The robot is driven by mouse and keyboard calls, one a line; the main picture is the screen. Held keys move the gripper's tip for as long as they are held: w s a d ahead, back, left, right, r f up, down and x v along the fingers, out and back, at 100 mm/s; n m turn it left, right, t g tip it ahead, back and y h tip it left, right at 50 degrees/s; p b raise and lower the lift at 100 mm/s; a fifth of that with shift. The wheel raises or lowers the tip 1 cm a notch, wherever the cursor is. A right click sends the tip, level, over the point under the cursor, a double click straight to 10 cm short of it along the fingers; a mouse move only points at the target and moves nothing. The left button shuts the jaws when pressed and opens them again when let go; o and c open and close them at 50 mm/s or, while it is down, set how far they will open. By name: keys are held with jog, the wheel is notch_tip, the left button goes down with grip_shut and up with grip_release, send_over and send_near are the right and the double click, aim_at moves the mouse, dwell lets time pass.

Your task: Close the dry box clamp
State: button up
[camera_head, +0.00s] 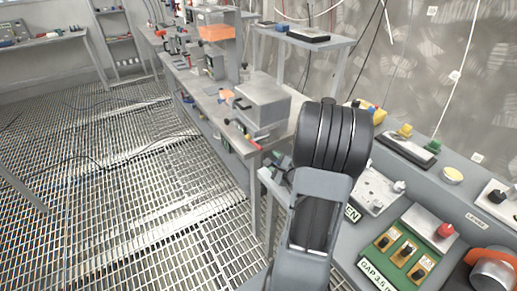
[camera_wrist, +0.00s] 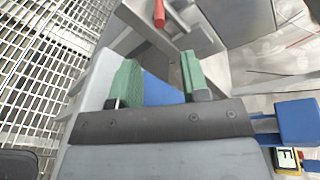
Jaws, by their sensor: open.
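A grey metal box (camera_head: 263,97), which looks like the dry box, stands on the near end of the long bench. A clamp with a red handle (camera_head: 249,141) is at its front, near the bench edge. In the wrist view a red handle tip (camera_wrist: 159,13) shows at the top, above grey metal parts. My gripper (camera_wrist: 158,72) has two green-padded fingers spread apart, with nothing visible held between them. The red handle is beyond the fingertips, apart from them. My gripper does not show in the head view, where my arm blocks part of the scene. I cannot tell whether the clamp is shut.
The long bench (camera_head: 213,102) carries several tools and an orange-topped fixture (camera_head: 216,32). A console with a green panel (camera_head: 413,247) and several knobs stands at the right, close to my arm. The grating floor (camera_head: 110,190) at the left is mostly clear.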

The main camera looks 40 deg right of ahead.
aim_at(262, 150)
jog(key=x, duration=1.2)
jog(key=shift+w+a+p, duration=0.15)
jog(key=shift+w+p, duration=0.15)
jog(key=shift+p, duration=0.1)
grip_shut()
